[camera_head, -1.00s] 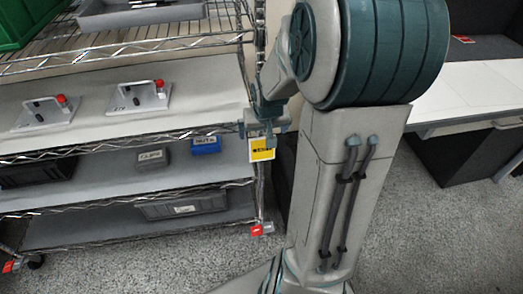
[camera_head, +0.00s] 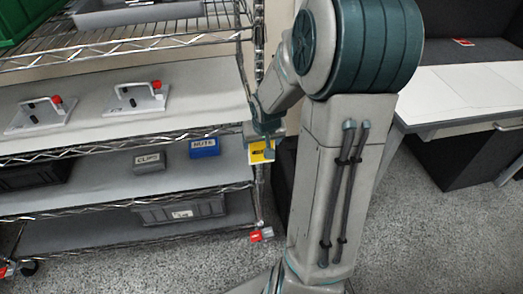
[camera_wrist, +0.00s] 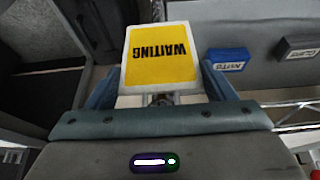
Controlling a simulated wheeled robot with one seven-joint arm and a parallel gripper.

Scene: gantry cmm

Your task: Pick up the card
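The card (camera_wrist: 160,55) is yellow with a white border and the word WAITING, upside down in the wrist view. In the head view the card (camera_head: 257,156) hangs at the right end of the wire shelf, partly covered by my gripper. My gripper (camera_wrist: 158,78) is open, with its blue fingers spread, one at each side of the card. The fingers look very close to the card's side edges. I cannot tell whether they touch it. In the head view my gripper (camera_head: 263,143) is just above and in front of the card.
The wire shelf (camera_head: 150,138) holds two grey fixtures with red knobs, a blue NUTS bin (camera_head: 205,148), a grey CLIPS bin (camera_head: 149,161) and dark bins. A white-topped bench (camera_head: 465,90) stands at right. Grey floor is open in front.

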